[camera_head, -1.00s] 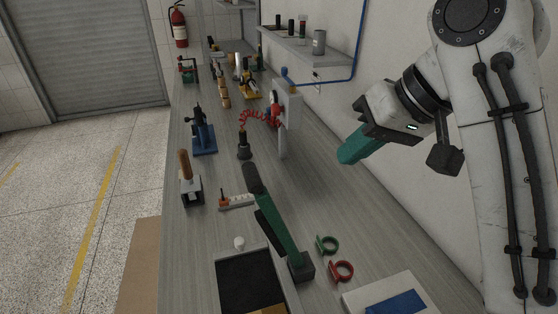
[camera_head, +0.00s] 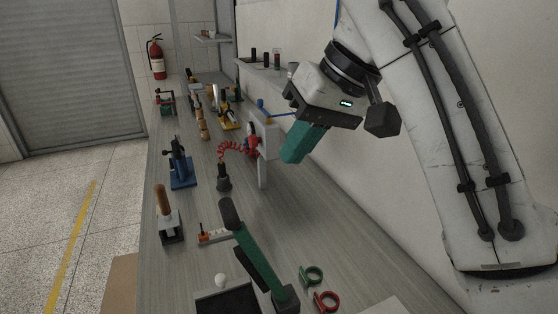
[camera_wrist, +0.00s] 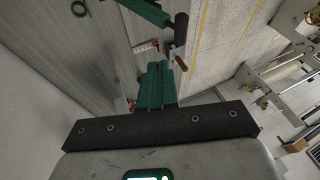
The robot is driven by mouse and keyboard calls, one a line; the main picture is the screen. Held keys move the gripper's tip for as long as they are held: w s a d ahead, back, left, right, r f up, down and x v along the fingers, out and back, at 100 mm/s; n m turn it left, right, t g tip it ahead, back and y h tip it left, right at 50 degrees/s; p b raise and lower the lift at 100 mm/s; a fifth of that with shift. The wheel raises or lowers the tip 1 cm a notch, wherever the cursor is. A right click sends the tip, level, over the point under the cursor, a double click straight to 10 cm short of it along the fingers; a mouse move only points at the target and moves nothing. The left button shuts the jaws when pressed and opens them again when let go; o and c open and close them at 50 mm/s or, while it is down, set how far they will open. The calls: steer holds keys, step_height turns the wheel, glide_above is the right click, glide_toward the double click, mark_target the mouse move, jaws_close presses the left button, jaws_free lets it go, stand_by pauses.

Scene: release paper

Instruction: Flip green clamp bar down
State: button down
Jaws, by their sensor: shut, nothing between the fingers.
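The green clamp bar (camera_head: 258,258) has a black grip (camera_head: 231,213) at its far end and a dark block (camera_head: 286,299) at its near end. It appears raised at a slant beside a dark-topped tray (camera_head: 228,302). Part of the bar and its black grip show at the top of the wrist view (camera_wrist: 150,12). My gripper (camera_head: 290,158) has teal fingers, shut and empty, pointing down-left above the bench. It is up and right of the bar in the head view, clearly apart from it. The fingers also show in the wrist view (camera_wrist: 158,68).
A grey-white post (camera_head: 264,140) with a red coiled hose (camera_head: 236,147) stands near the gripper. A green ring (camera_head: 312,275) and red ring (camera_head: 327,300) lie right of the bar. A wooden-handled tool (camera_head: 168,215) and blue stand (camera_head: 181,168) are left. The right wall borders the bench.

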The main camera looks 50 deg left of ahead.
steer(key=s+a+f+p, duration=0.2)
steer(key=s+a+f, duration=0.2)
steer(key=f, duration=0.5)
steer(key=shift+s+a+f, duration=0.2)
steer(key=shift+s+f, duration=0.05)
steer(key=shift+s, duration=0.55)
